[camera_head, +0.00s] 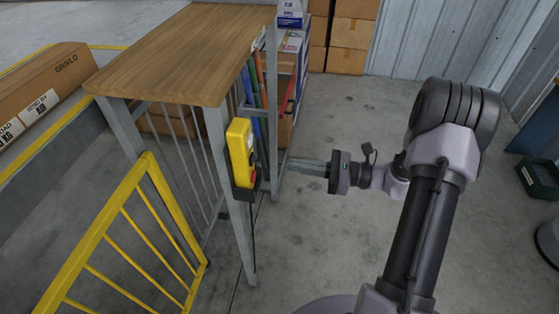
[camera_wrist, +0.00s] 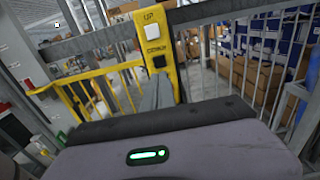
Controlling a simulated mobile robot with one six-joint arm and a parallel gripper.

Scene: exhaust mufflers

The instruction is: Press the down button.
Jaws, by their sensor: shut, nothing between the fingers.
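A yellow control box (camera_head: 241,152) is fixed to a grey post under the wooden top, left of my gripper (camera_head: 291,165) in the head view. In the wrist view the yellow panel (camera_wrist: 168,74) faces me, with a white button (camera_wrist: 152,31) under the word UP and a black button (camera_wrist: 159,61) below it. The label between the buttons is blurred. My gripper is shut and empty, its fingers pointing at the box. In the head view its tips appear a short way from the box. In the wrist view the fingers (camera_wrist: 157,88) show below the black button.
A yellow gate (camera_head: 128,235) stands left of the box. The wooden top (camera_head: 180,50) and grey railings are around it. Cardboard boxes (camera_head: 347,45) are stacked at the back, and a long carton (camera_head: 45,85) lies at left. The floor beneath my arm is clear.

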